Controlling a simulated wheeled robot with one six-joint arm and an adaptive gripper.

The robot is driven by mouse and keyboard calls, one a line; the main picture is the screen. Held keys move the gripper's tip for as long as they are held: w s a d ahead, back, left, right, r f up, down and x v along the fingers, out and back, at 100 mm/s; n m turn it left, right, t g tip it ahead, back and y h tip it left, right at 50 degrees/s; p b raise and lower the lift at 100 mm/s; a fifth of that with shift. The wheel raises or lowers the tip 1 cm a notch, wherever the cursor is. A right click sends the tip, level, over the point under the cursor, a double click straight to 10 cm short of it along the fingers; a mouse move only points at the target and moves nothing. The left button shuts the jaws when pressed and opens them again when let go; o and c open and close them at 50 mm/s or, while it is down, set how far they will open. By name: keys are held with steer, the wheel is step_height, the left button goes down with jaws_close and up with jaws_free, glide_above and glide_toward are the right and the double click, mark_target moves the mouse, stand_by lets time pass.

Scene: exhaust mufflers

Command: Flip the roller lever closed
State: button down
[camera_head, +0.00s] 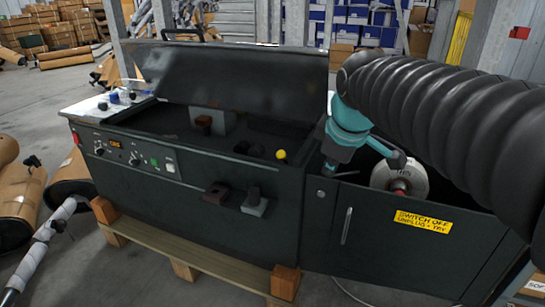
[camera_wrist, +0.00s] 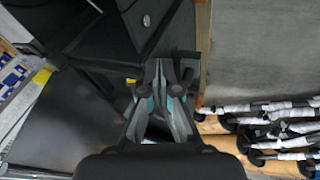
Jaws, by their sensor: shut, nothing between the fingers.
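A lever with a yellow ball knob (camera_head: 281,155) stands inside the open bed of the dark machine in the head view; I cannot be sure it is the roller lever. Two dark blocks, a left one (camera_head: 216,193) and a right one (camera_head: 254,204), stick out of the front face. My gripper is partly hidden in the head view, below the teal wrist, to the right of the yellow knob. In the wrist view my gripper (camera_wrist: 161,72) is shut and empty, its tips close to dark machine parts. Whether it touches any of them is unclear.
The machine's lid (camera_head: 235,75) is raised behind the bed. A control panel (camera_head: 120,150) is at its left end, and a grey disc (camera_head: 400,180) sits in the right bay. The machine rests on a wooden pallet (camera_head: 190,255). Wrapped cylinders (camera_head: 70,180) lie on the floor at left.

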steer(key=w+a+n+b, duration=0.2)
steer(key=w+a+n, duration=0.9)
steer(key=w, duration=0.4)
steer(key=shift+w+a+f+g+y, duration=0.2)
steer(key=shift+f+g+y, duration=0.1)
steer(key=shift+f, duration=0.1)
steer(key=shift+f, duration=0.1)
steer(key=b, duration=0.1)
glide_toward(285, 160)
steer(key=a+f, duration=0.4)
steer(key=f, duration=0.1)
steer(key=shift+w+a+f, duration=0.15)
steer(key=shift+w+a, duration=0.15)
steer(key=shift+w, duration=0.1)
